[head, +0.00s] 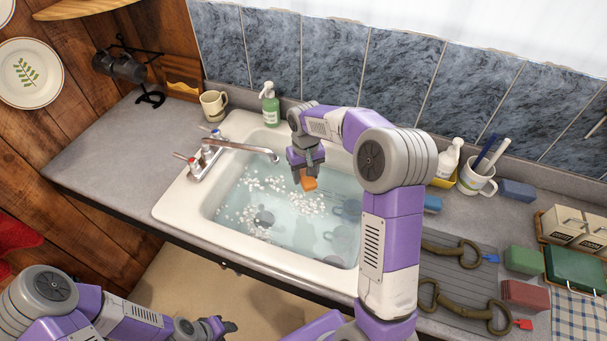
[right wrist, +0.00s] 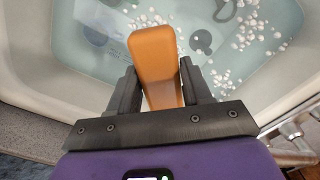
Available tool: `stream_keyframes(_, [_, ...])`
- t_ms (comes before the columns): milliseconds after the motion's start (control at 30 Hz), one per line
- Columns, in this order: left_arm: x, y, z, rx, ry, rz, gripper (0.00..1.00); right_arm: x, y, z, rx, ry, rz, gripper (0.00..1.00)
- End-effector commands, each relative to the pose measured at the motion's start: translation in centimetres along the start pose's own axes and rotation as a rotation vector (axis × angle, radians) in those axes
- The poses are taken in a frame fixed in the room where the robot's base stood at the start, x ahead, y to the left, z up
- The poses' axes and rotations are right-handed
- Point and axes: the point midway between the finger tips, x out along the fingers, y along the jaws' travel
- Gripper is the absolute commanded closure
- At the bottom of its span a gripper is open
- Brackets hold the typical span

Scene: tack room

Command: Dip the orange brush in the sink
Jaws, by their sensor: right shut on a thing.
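My right gripper (head: 304,172) is over the sink (head: 187,201), near its back side, pointing down. It is shut on the orange brush (head: 309,184). In the right wrist view the brush (right wrist: 155,62) sticks out between the two fingers, with the water behind it. The brush's far end looks close to the water (head: 280,220); I cannot tell if it touches. The sink is full of water with white foam bits and some dark things under the surface. My left gripper (head: 226,326) is low at the front, outside the counter; its fingers are too small to judge.
A metal faucet (head: 245,149) reaches over the sink's left part. A green soap bottle (head: 270,104) and a mug (head: 214,106) stand behind.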

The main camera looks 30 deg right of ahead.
Motion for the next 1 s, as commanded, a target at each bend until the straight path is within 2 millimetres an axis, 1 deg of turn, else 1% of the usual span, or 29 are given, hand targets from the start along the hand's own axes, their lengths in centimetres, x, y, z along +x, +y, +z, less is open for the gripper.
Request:
stream_keyframes(167, [0.8, -0.3, 0.0, 0.000, 0.000, 0.000, 0.57, 1.0, 0.0, 0.0, 0.000, 0.000, 0.000, 0.82])
stream_keyframes(267, [1.5, -0.6, -0.1, 0.000, 0.000, 0.000, 0.57, 2.0, 0.0, 0.0, 0.000, 0.000, 0.000, 0.82])
stream_keyframes(1000, [8.1, -3.0, -0.3, 0.000, 0.000, 0.000, 0.57, 10.9, 0.0, 0.0, -0.001, 0.000, 0.000, 0.82])
